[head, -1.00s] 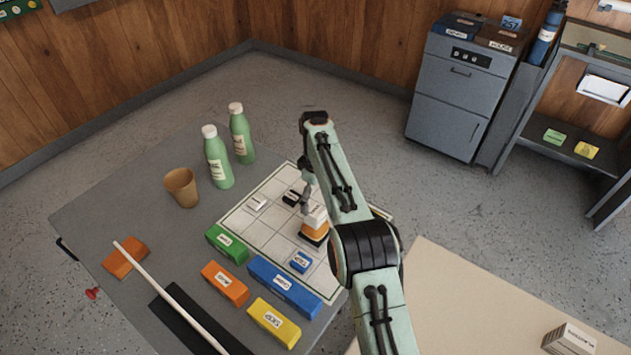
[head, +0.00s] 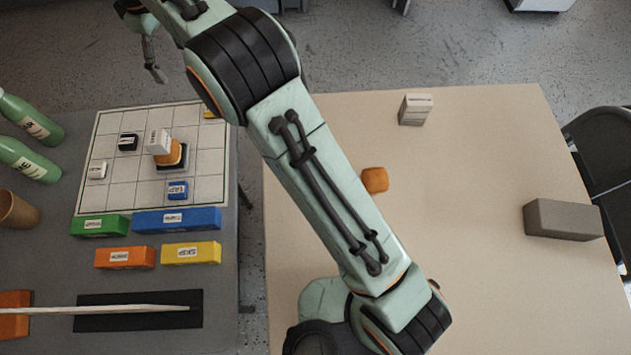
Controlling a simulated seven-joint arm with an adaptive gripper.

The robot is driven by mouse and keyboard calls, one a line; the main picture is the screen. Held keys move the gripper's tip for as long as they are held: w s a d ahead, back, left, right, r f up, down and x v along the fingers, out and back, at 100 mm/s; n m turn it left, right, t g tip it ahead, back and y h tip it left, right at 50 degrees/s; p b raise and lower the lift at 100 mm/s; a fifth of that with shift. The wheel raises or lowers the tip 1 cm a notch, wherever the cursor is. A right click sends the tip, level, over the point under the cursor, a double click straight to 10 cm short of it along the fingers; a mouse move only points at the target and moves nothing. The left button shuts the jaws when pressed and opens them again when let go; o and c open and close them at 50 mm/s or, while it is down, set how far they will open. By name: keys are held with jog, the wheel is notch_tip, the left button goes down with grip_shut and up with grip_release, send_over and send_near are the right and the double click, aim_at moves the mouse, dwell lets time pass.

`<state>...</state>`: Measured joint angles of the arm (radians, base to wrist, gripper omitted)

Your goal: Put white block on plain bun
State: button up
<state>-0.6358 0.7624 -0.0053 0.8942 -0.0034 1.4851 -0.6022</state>
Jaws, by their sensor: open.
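Another bun-like orange-brown piece (head: 375,180) lies alone on the beige table. My gripper (head: 154,72) is at the top left, beyond the far edge of the grid board in the picture. It is open, with nothing seen in it; one finger shows clearly and the rest is partly hidden by my arm and the frame's edge.
The grid board (head: 105,203) also bears a small white piece (head: 97,170), a black piece (head: 128,142) and a blue piece (head: 177,190). Coloured blocks line its near side. Green bottles (head: 28,160) stand at left. A pale box (head: 415,110) and grey block (head: 563,219) stand on the beige table.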

jog(key=s+d+r+m, duration=0.3)
jog(key=s+d, duration=0.1)
jog(key=d, duration=0.5)
jog(key=s+d+r+m, duration=0.2)
jog(key=s+d+m, duration=0.15)
jog(key=d, duration=0.55)
jog(key=s+d+f+m, duration=0.3)
jog(key=s+d, duration=0.1)
jog(key=s, duration=0.6)
jog(key=s+d+f+m, duration=0.3)
jog(key=s+d+f, duration=0.1)
jog(key=s, duration=0.5)
jog(key=shift+s+d+y, duration=0.35)
jog(key=shift+d+y, duration=0.05)
jog(key=shift+d, duration=0.4)
jog(key=shift+m, duration=0.25)
